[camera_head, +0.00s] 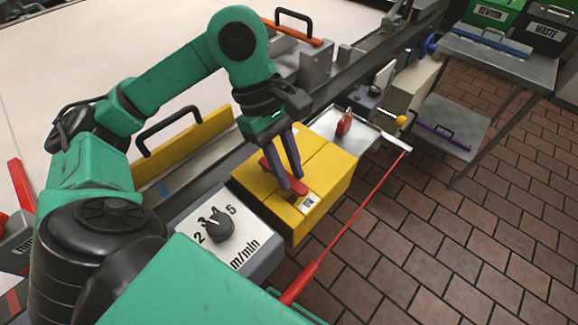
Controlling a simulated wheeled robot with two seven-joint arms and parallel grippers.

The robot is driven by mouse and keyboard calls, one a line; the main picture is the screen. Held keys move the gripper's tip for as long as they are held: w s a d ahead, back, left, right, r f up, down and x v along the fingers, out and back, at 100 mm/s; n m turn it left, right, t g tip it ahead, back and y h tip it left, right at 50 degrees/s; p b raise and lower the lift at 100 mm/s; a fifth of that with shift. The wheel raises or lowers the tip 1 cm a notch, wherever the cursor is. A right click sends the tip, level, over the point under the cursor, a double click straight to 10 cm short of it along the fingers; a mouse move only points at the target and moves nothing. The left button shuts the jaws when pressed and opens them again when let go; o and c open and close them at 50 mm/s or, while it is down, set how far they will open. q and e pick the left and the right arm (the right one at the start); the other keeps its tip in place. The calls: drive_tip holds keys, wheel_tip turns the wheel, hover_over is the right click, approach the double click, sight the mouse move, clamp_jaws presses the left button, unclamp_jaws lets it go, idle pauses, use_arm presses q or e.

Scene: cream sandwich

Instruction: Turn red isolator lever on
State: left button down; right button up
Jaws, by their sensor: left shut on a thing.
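The red isolator lever (269,171) is on top of a yellow box (334,166) in the middle of the view. A white label (308,203), which seems to read "ON", is on the box by its front edge. My left gripper (291,186) reaches down over the box from the upper left. Its two dark fingers are shut on the red lever, and they hide part of it. My right gripper is not in view.
A dial box (221,228) marked "m/min" stands left of the yellow box. A long red rod (358,219) slants past its right side. A small red part (344,125) sits on a metal plate behind.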

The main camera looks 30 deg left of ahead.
use_arm(q)
drive_tip(key=shift+r, duration=0.1)
drive_tip(key=c, duration=0.7)
unclamp_jaws()
drive_tip(key=p+v, duration=0.4)
drive_tip(key=v, duration=1)
drive_tip(key=shift+s+a+r, duration=0.1)
drive_tip(key=shift+r, duration=0.15)
